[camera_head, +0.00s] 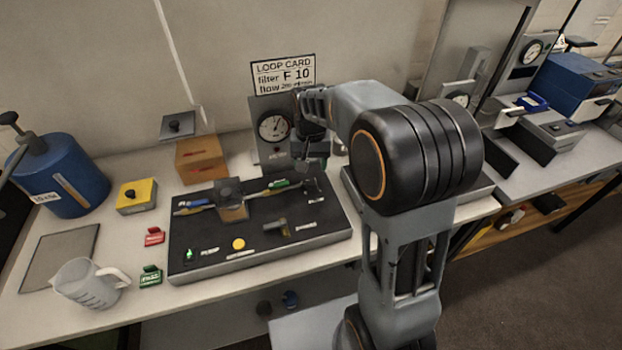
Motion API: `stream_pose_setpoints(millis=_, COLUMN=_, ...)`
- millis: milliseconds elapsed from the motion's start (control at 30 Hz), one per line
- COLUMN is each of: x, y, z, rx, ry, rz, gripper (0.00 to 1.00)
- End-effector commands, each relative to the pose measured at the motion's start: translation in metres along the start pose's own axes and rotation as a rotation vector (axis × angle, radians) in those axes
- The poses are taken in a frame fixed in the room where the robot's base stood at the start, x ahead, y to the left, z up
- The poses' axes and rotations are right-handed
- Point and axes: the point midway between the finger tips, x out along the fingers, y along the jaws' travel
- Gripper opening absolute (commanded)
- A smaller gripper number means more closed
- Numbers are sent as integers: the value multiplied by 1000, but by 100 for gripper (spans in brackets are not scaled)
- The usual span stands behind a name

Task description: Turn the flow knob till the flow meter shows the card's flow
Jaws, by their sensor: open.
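The loop card (284,74) stands against the wall at the back. It reads "filter F 10", and its flow line is too small to read surely. A round white dial (273,127) on a grey upright housing stands below the card; its reading is too small to tell. A dark knob-like part (313,188) sits at the right back of the black panel (205,252); I cannot tell surely that it is the flow knob. My gripper (311,165) is open, pointing down just above that part, right of the dial. Whether they touch is unclear.
The panel also carries a brown block (231,207), a yellow button (238,244) and a grey lever (276,226). A clear jug (88,285), red tag (154,237) and green tag (151,276) lie left. A blue cylinder (68,178) stands far left.

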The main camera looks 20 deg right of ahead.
Motion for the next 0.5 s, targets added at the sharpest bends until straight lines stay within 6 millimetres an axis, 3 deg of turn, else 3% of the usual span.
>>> stream_pose_setpoints(millis=200, x=38, y=0, z=1, rx=-1, ry=-4, rz=1, gripper=59)
stream_pose_setpoints(millis=500, x=64, y=0, z=0, rx=-1, ry=0, rz=0, gripper=59)
